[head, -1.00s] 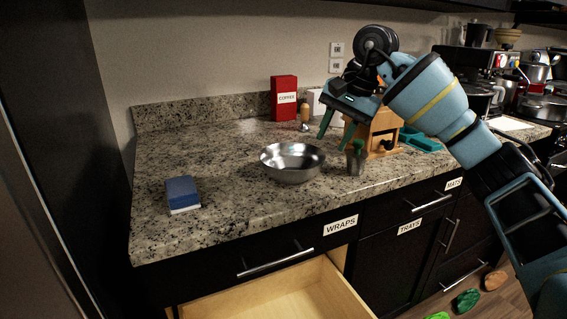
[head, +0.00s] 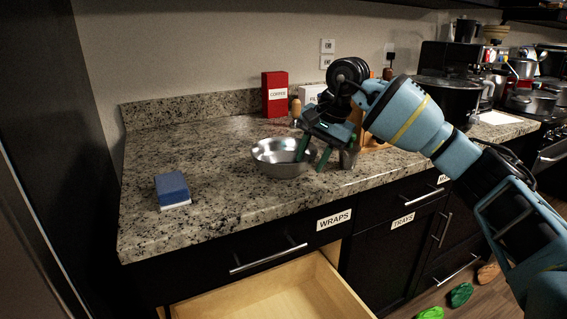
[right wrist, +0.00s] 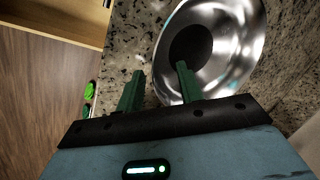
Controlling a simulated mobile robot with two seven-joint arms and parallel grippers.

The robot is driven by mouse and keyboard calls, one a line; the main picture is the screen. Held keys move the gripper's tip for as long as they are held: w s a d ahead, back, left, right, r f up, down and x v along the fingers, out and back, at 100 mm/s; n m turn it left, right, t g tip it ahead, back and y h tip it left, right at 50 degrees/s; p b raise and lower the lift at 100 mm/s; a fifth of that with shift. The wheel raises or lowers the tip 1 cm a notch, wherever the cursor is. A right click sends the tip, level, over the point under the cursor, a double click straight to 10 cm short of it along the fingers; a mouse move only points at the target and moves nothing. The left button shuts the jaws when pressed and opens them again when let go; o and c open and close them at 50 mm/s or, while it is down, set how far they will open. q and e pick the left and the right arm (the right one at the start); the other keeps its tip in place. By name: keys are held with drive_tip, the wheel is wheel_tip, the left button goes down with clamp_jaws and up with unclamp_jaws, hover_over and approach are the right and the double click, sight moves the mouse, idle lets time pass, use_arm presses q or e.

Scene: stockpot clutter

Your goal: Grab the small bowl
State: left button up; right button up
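The small bowl (head: 275,160) is shiny metal and stands upright on the granite counter. It also shows in the right wrist view (right wrist: 232,50), where it looks empty. My right gripper (head: 311,164) is at the bowl's right side with its fingers apart and pointing down. In the right wrist view, my gripper (right wrist: 158,70) has one finger over the bowl's inside and the other outside the rim. I cannot tell whether either finger touches the bowl. My left gripper is not in view.
A blue and white sponge (head: 172,188) lies at the counter's left. A red box (head: 275,94) stands by the wall. An open drawer (head: 290,297) juts out below the counter edge.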

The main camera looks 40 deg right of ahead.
clamp_jaws()
drive_tip(key=shift+r, duration=0.1)
idle(0.5)
drive_tip(key=shift+r+p, duration=0.45)
drive_tip(key=shift+r, duration=1.15)
drive_tip(key=shift+s+a+r, duration=0.1)
drive_tip(key=shift+s+r, duration=0.05)
drive_tip(key=shift+s, duration=0.05)
drive_tip(key=s+a, duration=0.3)
drive_tip(key=s, duration=0.4)
drive_tip(key=s+a+r+b, duration=0.1)
drive_tip(key=s+a, duration=0.2)
drive_tip(key=s, duration=0.4)
drive_tip(key=shift+a+r, duration=0.15)
drive_tip(key=shift+a, duration=0.1)
